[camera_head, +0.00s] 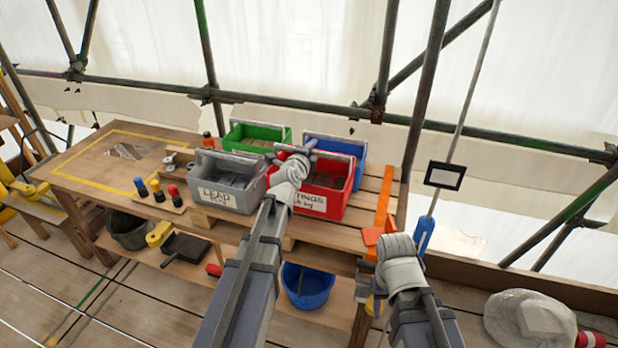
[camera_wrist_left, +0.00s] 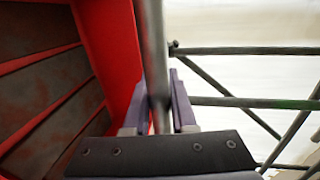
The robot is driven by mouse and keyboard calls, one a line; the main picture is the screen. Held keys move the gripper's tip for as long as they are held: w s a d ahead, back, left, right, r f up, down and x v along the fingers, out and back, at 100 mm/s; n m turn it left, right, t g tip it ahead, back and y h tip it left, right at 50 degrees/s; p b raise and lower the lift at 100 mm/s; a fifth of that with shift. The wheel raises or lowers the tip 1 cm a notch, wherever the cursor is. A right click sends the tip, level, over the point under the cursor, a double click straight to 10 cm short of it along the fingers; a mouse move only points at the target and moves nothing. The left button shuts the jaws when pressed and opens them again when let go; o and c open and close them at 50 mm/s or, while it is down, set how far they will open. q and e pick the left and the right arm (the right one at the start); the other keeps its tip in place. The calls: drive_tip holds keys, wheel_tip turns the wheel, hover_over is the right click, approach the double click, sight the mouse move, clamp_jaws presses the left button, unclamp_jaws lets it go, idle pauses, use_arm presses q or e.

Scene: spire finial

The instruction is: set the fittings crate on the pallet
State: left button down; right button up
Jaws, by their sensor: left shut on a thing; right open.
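The red fittings crate (camera_head: 310,190), with a white label on its front and a grey bar handle, is among the other crates at the bench's right half. My left gripper (camera_head: 307,150) is shut on its handle; the left wrist view shows the grey bar (camera_wrist_left: 155,60) between the jaws (camera_wrist_left: 158,115). The crate's red wall (camera_wrist_left: 107,45) and dark contents are left of it there. The wooden pallet (camera_head: 232,228) shows under the crates; I cannot tell whether the red crate touches it. My right gripper (camera_head: 400,247) is open, right of the bench, its fingers mostly hidden.
A grey crate (camera_head: 225,190) stands close left, a green crate (camera_head: 255,135) and a blue crate (camera_head: 352,150) behind. An orange tool (camera_head: 380,215) lies right. A thin pole with a blue grip (camera_head: 424,235) is beside my right gripper. The bench's yellow-outlined left area (camera_head: 95,165) is mostly clear.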

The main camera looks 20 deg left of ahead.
sight(311, 181)
use_arm(q)
drive_tip(key=shift+f+b, duration=3.7)
drive_tip(key=shift+f, duration=0.45)
drive_tip(key=shift+f, duration=0.15)
drive_tip(key=c, duration=0.7)
unclamp_jaws()
drive_tip(key=shift+c, duration=0.2)
drive_tip(key=shift+s+r, duration=0.25)
drive_tip(key=s, duration=0.3)
drive_tip(key=s+r+p, duration=0.1)
drive_tip(key=s, duration=0.3)
drive_tip(key=s+r+p, duration=0.1)
drive_tip(key=s, duration=0.3)
drive_tip(key=shift+s+a, duration=0.15)
drive_tip(key=shift+a, duration=0.05)
